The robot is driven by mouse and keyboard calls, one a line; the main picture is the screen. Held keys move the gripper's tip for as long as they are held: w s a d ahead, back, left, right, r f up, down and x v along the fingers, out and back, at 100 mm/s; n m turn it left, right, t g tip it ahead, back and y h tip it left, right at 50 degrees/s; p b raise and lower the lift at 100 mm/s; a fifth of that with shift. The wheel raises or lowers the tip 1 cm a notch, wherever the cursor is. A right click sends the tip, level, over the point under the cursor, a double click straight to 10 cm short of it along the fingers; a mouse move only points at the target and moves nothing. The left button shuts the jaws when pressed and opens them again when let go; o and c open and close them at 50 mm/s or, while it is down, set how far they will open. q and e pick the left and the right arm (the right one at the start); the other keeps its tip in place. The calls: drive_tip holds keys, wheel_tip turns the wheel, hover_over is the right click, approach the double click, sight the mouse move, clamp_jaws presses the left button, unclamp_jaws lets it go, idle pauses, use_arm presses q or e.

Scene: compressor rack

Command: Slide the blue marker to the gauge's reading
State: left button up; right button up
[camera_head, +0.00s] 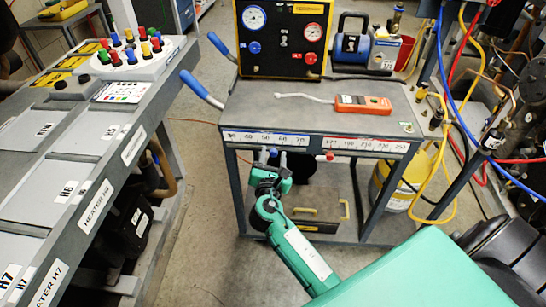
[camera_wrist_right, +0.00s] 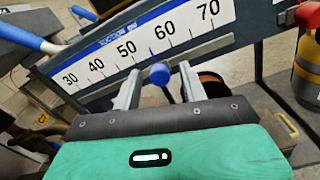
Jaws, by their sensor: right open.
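The blue marker (camera_wrist_right: 160,74) is a round knob on the rail below the blue-edged scale (camera_wrist_right: 95,62). Its thin pointer stands between 50 and 60. My right gripper (camera_head: 273,159) is open at the cart's front edge, with a finger on each side of the marker; I cannot tell whether either finger touches it. In the head view the marker (camera_head: 273,152) is small between the fingertips. The blue-labelled gauge (camera_head: 254,17) is on the black panel at the back of the cart; its needle is too small to read. My left gripper is not in view.
A red marker (camera_head: 329,156) sits under the red scale (camera_head: 368,144) to the right. An orange meter (camera_head: 363,104) lies on the cart top (camera_head: 300,119). A grey heater bench (camera_head: 66,158) stands at the left. Yellow and blue hoses hang at the right.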

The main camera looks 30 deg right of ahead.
drive_tip(key=v, duration=1.3)
drive_tip(key=shift+s+a, duration=0.25)
drive_tip(key=shift+s, duration=0.1)
